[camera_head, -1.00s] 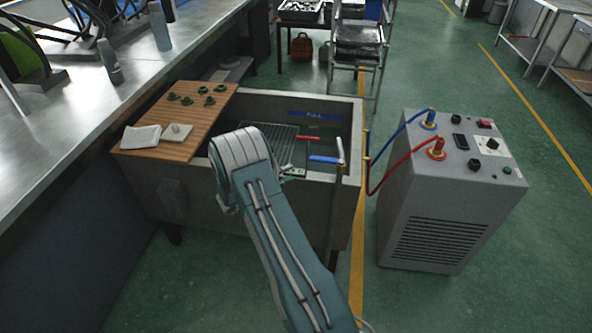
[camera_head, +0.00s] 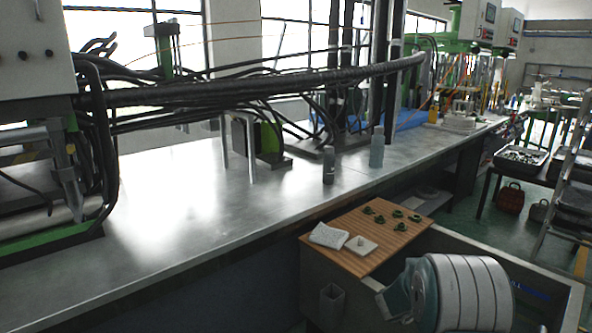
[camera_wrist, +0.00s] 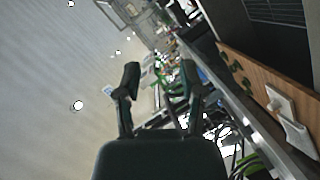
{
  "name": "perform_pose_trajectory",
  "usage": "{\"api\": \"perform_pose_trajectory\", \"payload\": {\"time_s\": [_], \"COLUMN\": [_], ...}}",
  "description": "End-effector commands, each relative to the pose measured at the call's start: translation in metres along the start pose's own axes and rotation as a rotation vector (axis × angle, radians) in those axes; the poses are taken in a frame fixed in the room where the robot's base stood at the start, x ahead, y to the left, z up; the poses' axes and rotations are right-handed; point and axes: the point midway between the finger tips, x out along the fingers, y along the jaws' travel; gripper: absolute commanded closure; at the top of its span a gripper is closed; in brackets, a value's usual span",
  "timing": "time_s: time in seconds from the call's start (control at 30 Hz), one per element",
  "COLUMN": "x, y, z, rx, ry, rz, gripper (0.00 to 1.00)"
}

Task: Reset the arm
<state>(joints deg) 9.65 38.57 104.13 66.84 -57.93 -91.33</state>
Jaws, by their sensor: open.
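My gripper (camera_wrist: 160,95) shows in the wrist view with its two dark fingers spread apart and nothing between them. The wrist picture is rolled over, with the ceiling on the left and the bench on the right. In the head view my arm's grey-and-teal joint covers part of the sink at the lower right, and the gripper itself is not visible there. A wooden board (camera_head: 390,255) lies across the sink's left end, with several small green parts (camera_head: 398,215), a folded white cloth (camera_head: 329,235) and a pale block (camera_head: 361,245) on it. The board also appears in the wrist view (camera_wrist: 258,80).
A long metal workbench (camera_head: 200,220) runs along the left, with two grey bottles (camera_head: 376,150) near its edge. Thick black hoses hang above it. A grey sink (camera_head: 470,242) stands at the lower right. Green floor lies beyond, with a metal ladder rack (camera_head: 570,195) at the right.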

Motion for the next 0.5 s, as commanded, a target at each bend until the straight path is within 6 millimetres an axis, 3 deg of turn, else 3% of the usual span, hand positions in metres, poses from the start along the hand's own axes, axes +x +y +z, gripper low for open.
{"api": "perform_pose_trajectory", "payload": {"time_s": [0.03,0.2,0.33,0.5], "x": [-0.013,-0.062,-0.109,-0.175], "y": [0.010,0.028,0.042,0.060], "z": [-0.019,-0.068,-0.091,-0.102], "rx": [0.054,0.201,0.282,0.340], "ry": [0.055,0.207,0.286,0.335], "rz": [-0.054,-0.279,-0.457,-0.686], "gripper": [0.49,0.49,0.49,0.49]}}
